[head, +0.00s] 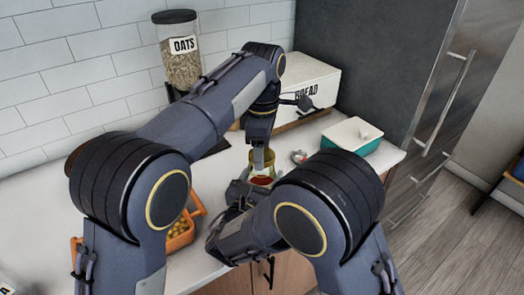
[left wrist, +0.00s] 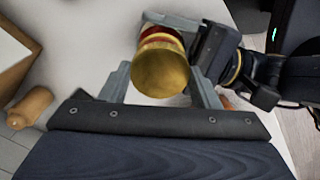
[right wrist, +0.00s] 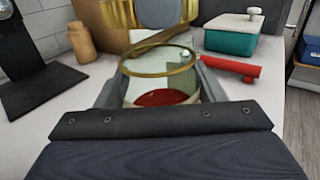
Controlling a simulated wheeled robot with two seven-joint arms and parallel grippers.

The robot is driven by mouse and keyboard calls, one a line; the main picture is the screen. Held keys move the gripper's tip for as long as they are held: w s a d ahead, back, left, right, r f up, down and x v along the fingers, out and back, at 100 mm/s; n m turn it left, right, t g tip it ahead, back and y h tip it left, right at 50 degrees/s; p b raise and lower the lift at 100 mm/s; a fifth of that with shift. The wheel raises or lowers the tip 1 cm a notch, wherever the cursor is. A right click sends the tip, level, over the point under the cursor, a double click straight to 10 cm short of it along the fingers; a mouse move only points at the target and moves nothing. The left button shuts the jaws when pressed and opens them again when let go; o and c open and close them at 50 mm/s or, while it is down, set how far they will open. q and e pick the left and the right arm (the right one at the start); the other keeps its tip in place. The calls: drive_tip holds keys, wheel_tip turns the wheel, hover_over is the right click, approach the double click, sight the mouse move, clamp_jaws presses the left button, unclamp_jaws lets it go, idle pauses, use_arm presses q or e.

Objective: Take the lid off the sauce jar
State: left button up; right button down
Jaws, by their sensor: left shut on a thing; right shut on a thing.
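The sauce jar (right wrist: 160,88) is clear glass with a gold rim and red sauce inside. It stands upright between the fingers of my right gripper (right wrist: 157,92), which is shut on it. The gold lid (left wrist: 160,72) is between the fingers of my left gripper (left wrist: 160,88), which is shut on it. In the right wrist view the lid (right wrist: 118,14) is above the jar's rim with a gap between them. In the head view the jar (head: 262,181) is below my left gripper (head: 262,160) and partly hidden by my right arm.
A bread box (head: 312,82), an oats container (head: 181,62) and a teal dish with a white lid (head: 350,136) stand behind. An orange basket (head: 181,238) holds small yellow items at left. A red-handled tool (right wrist: 232,68) lies beside the jar. The counter's front edge is close.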

use_arm(q)
drive_tip(key=shift+r, duration=2)
use_arm(e)
drive_tip(key=shift+c, duration=1.2)
unclamp_jaws()
